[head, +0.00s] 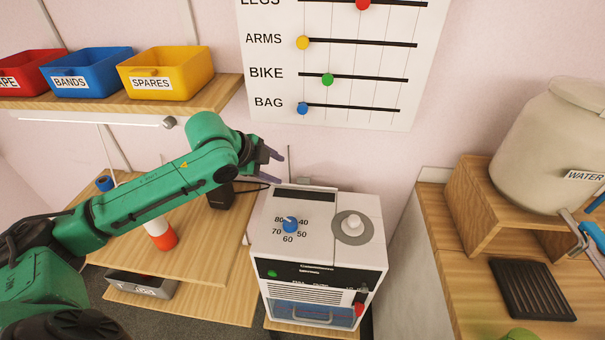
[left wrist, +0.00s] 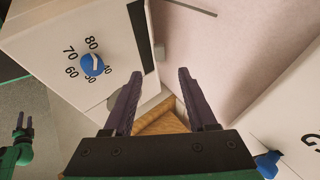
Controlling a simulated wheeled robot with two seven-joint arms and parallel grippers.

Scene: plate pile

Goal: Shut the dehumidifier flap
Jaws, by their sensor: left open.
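The dehumidifier (head: 318,248) is a white box with a blue dial (head: 290,224), a grey round part on top and a dark front panel. A dark strip (head: 305,195) runs along the back of its top. It also shows in the left wrist view (left wrist: 142,38). I cannot tell whether this strip is the flap or its opening. My left gripper (head: 279,166) is open and empty, above and behind the back left of the box, apart from it. My right gripper (left wrist: 24,125) shows small in the left wrist view, fingers apart, away from the box.
A wall chart (head: 340,60) with coloured sliders hangs above. A shelf on the left bears red, blue and yellow bins (head: 168,73). A water container (head: 550,145) stands on a wooden stand at right. A dark speaker-like box (head: 221,195) is left of the dehumidifier.

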